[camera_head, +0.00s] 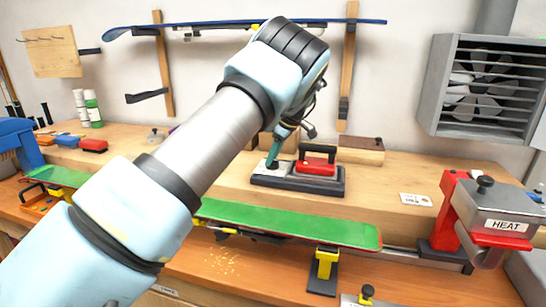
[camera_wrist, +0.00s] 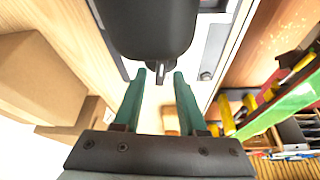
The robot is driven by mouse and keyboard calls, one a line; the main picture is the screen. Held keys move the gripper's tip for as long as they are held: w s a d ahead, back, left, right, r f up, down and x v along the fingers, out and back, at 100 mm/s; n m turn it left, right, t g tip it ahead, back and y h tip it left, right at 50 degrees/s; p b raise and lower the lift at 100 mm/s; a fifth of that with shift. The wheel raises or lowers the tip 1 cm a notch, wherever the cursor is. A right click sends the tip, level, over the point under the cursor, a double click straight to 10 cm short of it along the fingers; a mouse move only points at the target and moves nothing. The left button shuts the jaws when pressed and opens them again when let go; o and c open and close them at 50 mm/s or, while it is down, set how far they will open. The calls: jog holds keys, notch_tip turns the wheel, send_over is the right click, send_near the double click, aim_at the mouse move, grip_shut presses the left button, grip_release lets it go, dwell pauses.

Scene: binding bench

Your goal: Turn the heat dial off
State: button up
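A grey and red unit labelled HEAT (camera_head: 505,225) stands at the right end of the bench. A round black knob (camera_head: 485,184) sits on its top; I cannot make out a pointer or its setting. In the wrist view my gripper's green fingers (camera_wrist: 159,74) stand apart with a clear gap. A large black rounded shape (camera_wrist: 150,25) with a small metal tip lies at the fingertips; what it is and whether they touch it is unclear.
A green board (camera_head: 290,222) lies along the front of the bench on yellow clamps (camera_head: 323,268). A slatted fan box (camera_head: 480,88) hangs at the right.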

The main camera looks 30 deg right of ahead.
jog(key=b+v, duration=0.3)
jog(key=v, duration=0.7)
jog(key=shift+s+r, duration=0.2)
jog(key=shift+r, duration=0.15)
